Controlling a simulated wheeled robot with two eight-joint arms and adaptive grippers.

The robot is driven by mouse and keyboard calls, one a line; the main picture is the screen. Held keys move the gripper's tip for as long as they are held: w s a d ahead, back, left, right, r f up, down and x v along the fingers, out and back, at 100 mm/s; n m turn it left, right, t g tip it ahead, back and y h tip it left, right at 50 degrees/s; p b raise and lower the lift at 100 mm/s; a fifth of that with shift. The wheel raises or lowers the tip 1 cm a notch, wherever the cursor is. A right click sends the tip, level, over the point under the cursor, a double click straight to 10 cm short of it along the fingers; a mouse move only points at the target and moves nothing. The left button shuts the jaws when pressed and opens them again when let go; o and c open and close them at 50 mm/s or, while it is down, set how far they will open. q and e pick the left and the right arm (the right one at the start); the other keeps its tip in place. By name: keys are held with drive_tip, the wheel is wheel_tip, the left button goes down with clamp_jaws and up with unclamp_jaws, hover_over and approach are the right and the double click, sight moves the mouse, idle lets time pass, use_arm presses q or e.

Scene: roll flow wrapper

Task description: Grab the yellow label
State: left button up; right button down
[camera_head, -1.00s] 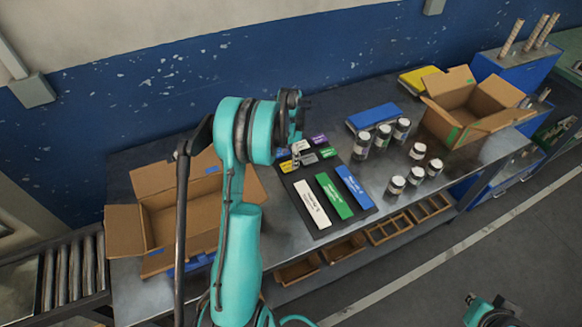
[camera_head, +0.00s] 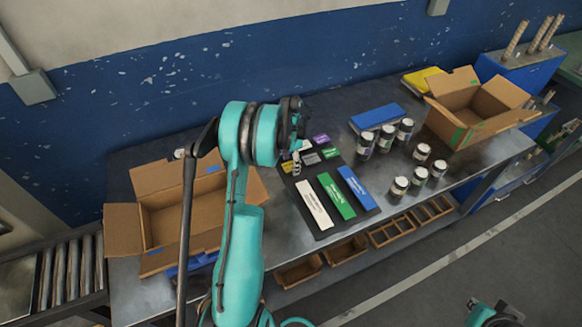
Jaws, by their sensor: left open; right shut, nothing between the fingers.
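The yellow label (camera_head: 287,167) is a small piece at the back left of the dark mat (camera_head: 283,190) on the metal table. It is partly covered by my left gripper. My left gripper (camera_head: 297,168) points down at the yellow label's right side, over the small labels, and is open. I cannot tell whether its fingers touch the label. My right gripper (camera_head: 492,312) is shut and empty, low at the right edge over the floor, away from the table.
White (camera_head: 314,205), green (camera_head: 336,196) and blue (camera_head: 355,187) strips lie on the mat, with small grey, green and purple labels behind. Several jars (camera_head: 400,187) stand to the right. Open cardboard boxes sit at left (camera_head: 155,215) and right (camera_head: 480,105).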

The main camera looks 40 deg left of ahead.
use_arm(q)
drive_tip(key=c, duration=0.8)
drive_tip(key=shift+r, duration=0.1)
